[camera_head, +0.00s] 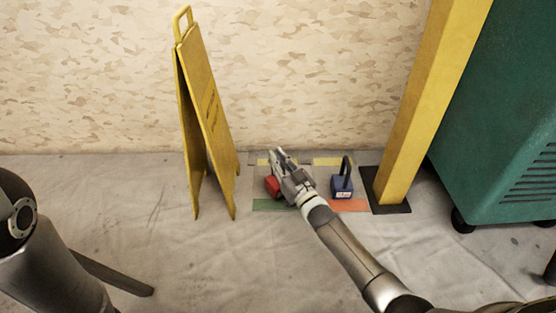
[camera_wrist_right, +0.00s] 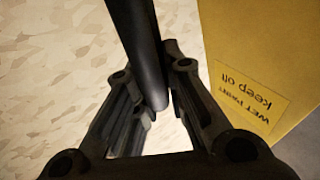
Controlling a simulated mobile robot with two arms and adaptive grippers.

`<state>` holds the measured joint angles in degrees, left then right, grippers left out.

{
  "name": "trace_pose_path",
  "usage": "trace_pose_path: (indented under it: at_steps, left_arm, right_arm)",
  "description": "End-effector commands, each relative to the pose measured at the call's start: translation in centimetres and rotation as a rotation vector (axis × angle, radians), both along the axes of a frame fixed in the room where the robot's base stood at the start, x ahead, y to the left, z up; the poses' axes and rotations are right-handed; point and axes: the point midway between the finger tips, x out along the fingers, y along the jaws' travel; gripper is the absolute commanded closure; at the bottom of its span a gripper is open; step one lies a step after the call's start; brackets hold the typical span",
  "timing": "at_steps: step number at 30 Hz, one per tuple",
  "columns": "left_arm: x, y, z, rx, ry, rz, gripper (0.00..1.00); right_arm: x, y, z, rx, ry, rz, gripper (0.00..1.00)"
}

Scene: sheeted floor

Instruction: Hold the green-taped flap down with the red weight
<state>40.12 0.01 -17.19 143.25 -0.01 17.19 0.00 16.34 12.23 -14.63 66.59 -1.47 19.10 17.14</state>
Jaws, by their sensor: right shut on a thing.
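The red weight (camera_head: 272,187) is at my right gripper (camera_head: 277,153) in the head view, partly hidden by it. My right gripper is shut on its dark handle; the right wrist view shows a black bar (camera_wrist_right: 138,50) between the fingers. The weight is just above the green tape (camera_head: 270,205) in the picture; I cannot tell whether it touches the sheet. The green-taped flap is partly covered by my gripper and arm. My left gripper is not in view; only part of my left arm shows.
A blue weight (camera_head: 342,187) with a black handle stands by the orange tape (camera_head: 350,205). A yellow folding sign (camera_head: 212,110) stands left, a yellow post (camera_head: 425,100) and green machine (camera_head: 510,120) right. A yellow surface (camera_wrist_right: 265,60) shows close in the wrist view. Front floor is clear.

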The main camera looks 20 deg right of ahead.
Motion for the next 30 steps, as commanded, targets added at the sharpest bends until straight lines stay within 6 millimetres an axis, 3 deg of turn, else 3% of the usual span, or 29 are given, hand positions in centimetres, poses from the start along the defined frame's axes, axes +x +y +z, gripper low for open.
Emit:
trace_pose_path:
  at_steps: [1, 30]
  left_arm:
    - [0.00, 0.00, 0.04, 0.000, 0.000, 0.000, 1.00]
    - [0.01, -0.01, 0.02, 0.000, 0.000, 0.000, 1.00]
  right_arm:
    - [0.15, 0.05, 0.64, 0.003, -0.014, 0.002, 1.00]
    - [0.18, 0.06, -0.32, 0.003, -0.015, 0.001, 1.00]
